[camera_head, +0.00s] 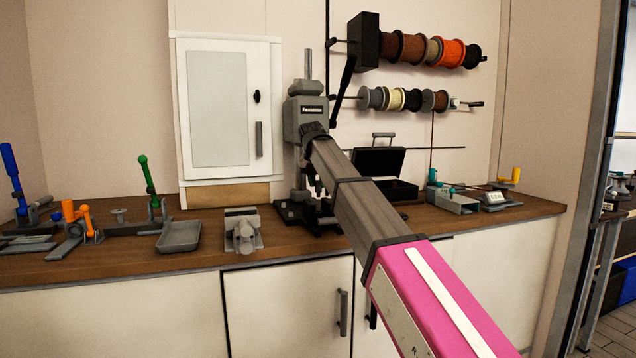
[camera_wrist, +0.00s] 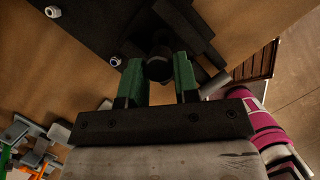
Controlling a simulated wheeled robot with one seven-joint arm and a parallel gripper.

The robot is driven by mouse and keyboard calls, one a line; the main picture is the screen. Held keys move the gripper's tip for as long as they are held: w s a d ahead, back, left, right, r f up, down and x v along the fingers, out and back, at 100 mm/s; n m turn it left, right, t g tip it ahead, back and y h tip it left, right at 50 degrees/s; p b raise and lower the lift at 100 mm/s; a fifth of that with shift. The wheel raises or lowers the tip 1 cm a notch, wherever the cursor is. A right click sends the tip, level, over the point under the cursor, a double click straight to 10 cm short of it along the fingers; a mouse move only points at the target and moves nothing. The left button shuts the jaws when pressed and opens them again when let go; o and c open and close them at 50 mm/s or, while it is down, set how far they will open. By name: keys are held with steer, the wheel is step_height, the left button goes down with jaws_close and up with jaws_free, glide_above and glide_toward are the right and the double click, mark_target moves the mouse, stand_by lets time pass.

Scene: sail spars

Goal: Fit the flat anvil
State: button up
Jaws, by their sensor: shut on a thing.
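In the wrist view my gripper (camera_wrist: 158,72) has two green-padded fingers on either side of a dark round piece (camera_wrist: 158,66), which I take for the flat anvil. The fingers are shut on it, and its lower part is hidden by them. It is over or beside the black base plate (camera_wrist: 90,35) of the press, with silver bolts; I cannot tell whether it touches the plate. In the head view the grey lever press (camera_head: 303,112) stands on the bench, and my arm reaches across it, hiding my gripper and the anvil.
The wooden bench (camera_head: 190,262) holds a small grey vise (camera_head: 241,232), a grey tray (camera_head: 178,237) and toggle clamps (camera_head: 150,185) left of the press. An open black case (camera_head: 378,162) stands behind my arm. Cord spools (camera_head: 410,98) hang on the wall.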

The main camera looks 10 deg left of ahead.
mark_target(319, 189)
steer(key=shift+f, duration=2.2)
steer(key=shift+f, duration=0.1)
steer(key=shift+s+d+f, duration=0.15)
steer(key=shift+d+f, duration=0.05)
steer(key=shift+f, duration=0.25)
steer(key=shift+s+d+f, duration=0.15)
steer(key=shift+f, duration=0.25)
stand_by(2.9)
steer(key=shift+r, duration=0.15)
steer(key=shift+w+a+r, duration=0.1)
steer(key=shift+w+r, duration=0.2)
steer(key=shift+r, duration=0.6)
step_height(319, 189, up, 3)
steer(key=shift+w+a+f, duration=0.1)
steer(key=shift+a+f, duration=0.05)
steer(key=shift+f, duration=0.05)
steer(key=shift+a+r, duration=0.1)
steer(key=shift+r, duration=3.4)
